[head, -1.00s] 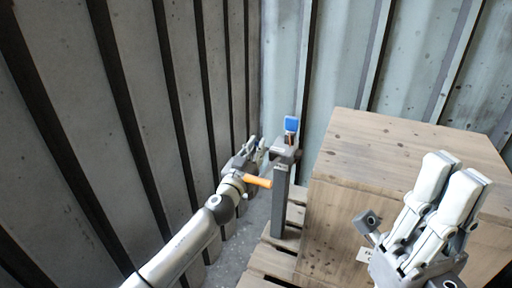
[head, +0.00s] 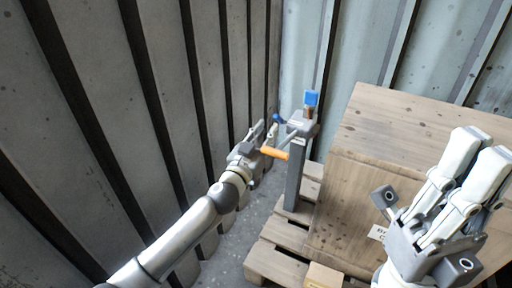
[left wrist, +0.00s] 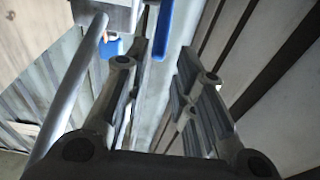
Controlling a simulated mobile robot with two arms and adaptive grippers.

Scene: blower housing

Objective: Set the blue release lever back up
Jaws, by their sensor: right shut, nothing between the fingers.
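A grey post (head: 295,180) stands on the pallet, with a grey head on top. A small blue lever (head: 278,118) sticks out from the left of that head; in the left wrist view a blue bar (left wrist: 163,30), apparently the same lever, lies between the fingertips, closer to the left finger. I cannot tell whether they touch. My left gripper (head: 262,131) is open, just left of the post head; its fingers also show in the left wrist view (left wrist: 165,85). My right gripper (head: 475,165) is shut and empty, in front of the wooden crate.
A blue block (head: 311,97) tops the post head. A grey rod with an orange handle (head: 275,153) reaches toward my left gripper. A wooden crate (head: 350,200) stands right of the post on a pallet (head: 272,264). Corrugated walls (head: 150,120) close off left and back.

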